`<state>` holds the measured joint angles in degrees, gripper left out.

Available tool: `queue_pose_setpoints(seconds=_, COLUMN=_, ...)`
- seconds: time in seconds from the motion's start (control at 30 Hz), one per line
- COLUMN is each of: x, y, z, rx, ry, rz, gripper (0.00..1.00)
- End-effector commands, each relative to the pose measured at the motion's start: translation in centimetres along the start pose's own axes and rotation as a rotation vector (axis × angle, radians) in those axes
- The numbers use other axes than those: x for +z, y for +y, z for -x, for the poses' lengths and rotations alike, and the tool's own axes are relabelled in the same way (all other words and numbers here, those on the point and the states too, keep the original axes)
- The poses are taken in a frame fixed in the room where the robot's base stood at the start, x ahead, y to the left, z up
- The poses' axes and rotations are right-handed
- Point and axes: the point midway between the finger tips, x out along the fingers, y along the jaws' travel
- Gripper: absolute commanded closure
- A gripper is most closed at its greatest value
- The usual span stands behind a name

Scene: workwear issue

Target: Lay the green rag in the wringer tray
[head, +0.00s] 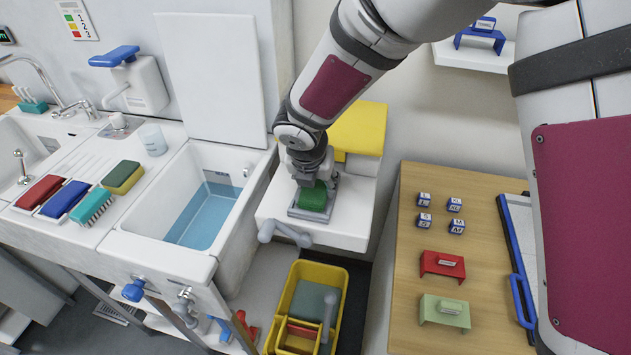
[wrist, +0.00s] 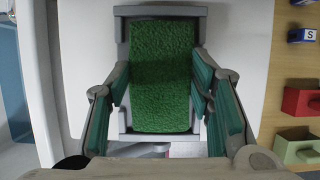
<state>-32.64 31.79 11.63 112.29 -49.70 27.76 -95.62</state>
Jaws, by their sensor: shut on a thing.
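The green rag (wrist: 160,85) lies flat within the grey frame of the wringer tray (wrist: 202,13), between my fingers in the wrist view. In the head view the green rag (head: 313,196) shows just under my gripper (head: 308,183), and the wringer tray (head: 297,213) sits on the white wringer housing. My gripper (wrist: 160,115) is shut on the rag, with its green-padded fingers at the rag's left and right sides. The fingertips are partly hidden in the head view.
A sink (head: 205,215) with blue water is left of the wringer. A grey crank handle (head: 285,233) sticks out at the wringer's front. A yellow bucket (head: 340,277) stands below. A wooden table (head: 400,320) with red and green holders and small cubes is at the right.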

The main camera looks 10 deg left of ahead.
Motion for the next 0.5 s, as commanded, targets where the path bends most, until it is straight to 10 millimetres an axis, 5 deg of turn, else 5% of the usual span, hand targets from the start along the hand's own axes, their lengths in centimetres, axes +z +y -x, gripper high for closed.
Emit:
queue_pose_setpoints(seconds=0.13, x=-0.11, y=0.0, z=-0.35, rx=0.0, ry=0.0, rz=0.0, gripper=0.85)
queue_pose_setpoints(seconds=0.17, x=-0.13, y=0.0, z=-0.37, rx=0.0, ry=0.0, rz=0.0, gripper=0.5)
queue_pose_setpoints(seconds=0.23, x=-0.13, y=0.0, z=-0.29, rx=0.0, ry=0.0, rz=0.0, gripper=0.34)
queue_pose_setpoints(seconds=0.5, x=-0.13, y=-0.01, z=-0.27, rx=0.0, ry=0.0, rz=0.0, gripper=0.32)
